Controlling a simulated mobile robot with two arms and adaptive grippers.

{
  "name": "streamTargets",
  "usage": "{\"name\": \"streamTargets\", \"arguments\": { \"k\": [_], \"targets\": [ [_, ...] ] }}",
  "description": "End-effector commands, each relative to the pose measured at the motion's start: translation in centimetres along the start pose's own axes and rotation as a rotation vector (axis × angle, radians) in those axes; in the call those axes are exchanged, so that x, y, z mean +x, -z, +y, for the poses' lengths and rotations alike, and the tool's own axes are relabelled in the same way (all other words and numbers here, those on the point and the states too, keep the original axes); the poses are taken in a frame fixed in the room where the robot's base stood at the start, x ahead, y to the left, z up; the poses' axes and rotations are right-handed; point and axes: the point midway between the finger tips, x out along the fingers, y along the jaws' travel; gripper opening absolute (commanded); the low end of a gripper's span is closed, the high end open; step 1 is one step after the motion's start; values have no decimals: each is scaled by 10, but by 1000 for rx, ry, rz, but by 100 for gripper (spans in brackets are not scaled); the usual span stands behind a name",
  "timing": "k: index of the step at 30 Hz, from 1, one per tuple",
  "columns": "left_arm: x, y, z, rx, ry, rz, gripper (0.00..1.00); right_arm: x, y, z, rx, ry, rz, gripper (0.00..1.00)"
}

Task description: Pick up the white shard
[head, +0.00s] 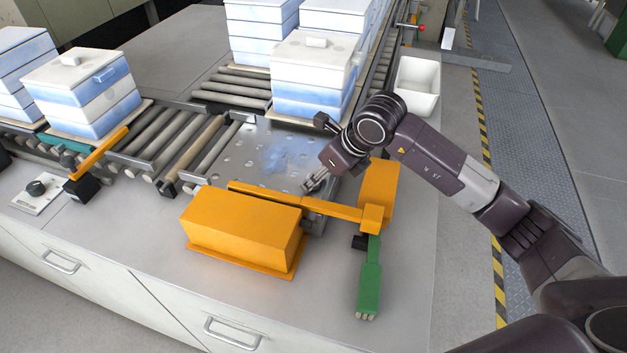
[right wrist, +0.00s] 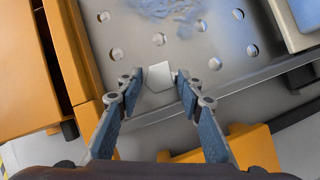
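The white shard (right wrist: 159,76) is small and pale. It lies on the perforated metal plate (right wrist: 130,35) between my right fingertips in the right wrist view. My right gripper (right wrist: 163,79) is open, with one finger on each side of the shard. The left finger is very near it; I cannot tell whether it touches. In the head view my right gripper (head: 313,183) points down at the front right part of the plate (head: 235,160), and I cannot make out the shard there. My left gripper is not in view.
An orange box (head: 243,228) and an orange bar (head: 295,199) border the plate's front. An orange block (head: 378,188) and green handle (head: 370,282) stand right. A blue-white stack (head: 310,85) stands behind the gripper. A blue smear (head: 275,158) marks the plate.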

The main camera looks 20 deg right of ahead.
Motion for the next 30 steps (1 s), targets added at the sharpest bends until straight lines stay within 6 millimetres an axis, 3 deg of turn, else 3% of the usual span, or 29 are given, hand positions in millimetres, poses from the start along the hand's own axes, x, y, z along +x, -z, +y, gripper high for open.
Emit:
{"name": "streamTargets", "arguments": {
  "k": [1, 7, 20, 26, 30],
  "targets": [
    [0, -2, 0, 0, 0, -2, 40, 0, 0, 0, 0, 0, 0, 26],
    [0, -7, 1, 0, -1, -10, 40, 0, 0, 0, 0, 0, -1, 5],
    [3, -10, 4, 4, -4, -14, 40, -10, -7, 0, 0, 1, -5, 5],
    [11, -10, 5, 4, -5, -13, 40, -40, -25, -1, -2, 4, -9, 5],
    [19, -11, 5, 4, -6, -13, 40, -76, -46, -1, -3, 5, -10, 5]
  ]
}}
